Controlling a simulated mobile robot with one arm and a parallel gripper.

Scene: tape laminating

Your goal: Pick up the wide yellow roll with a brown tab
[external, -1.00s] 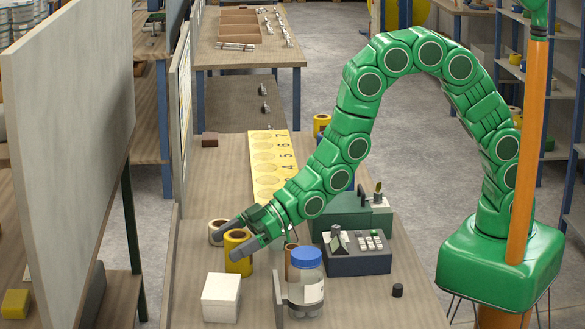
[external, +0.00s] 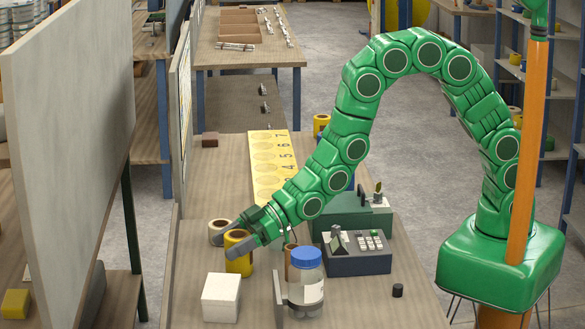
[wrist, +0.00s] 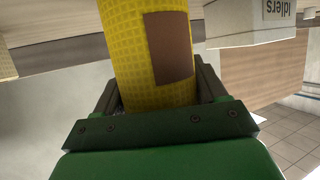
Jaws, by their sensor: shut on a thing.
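The wide yellow roll (external: 238,262) stands on the wooden table in the external view, its upper part partly covered by my fingers. In the wrist view the yellow roll (wrist: 125,45) fills the middle, with a brown tab (wrist: 169,48) on its side facing the camera. My gripper (external: 238,238) is shut on this roll, one finger on each side. In the wrist view my gripper (wrist: 160,95) has its dark fingers at the roll's left and right sides. Whether the roll touches the table is hard to tell.
A pale roll (external: 219,230) stands just behind the yellow one. A white box (external: 221,298), a blue-lidded jar (external: 306,280), a brown roll (external: 291,262) and a grey keypad device (external: 357,256) stand close by. A yellow numbered board (external: 270,165) lies farther back.

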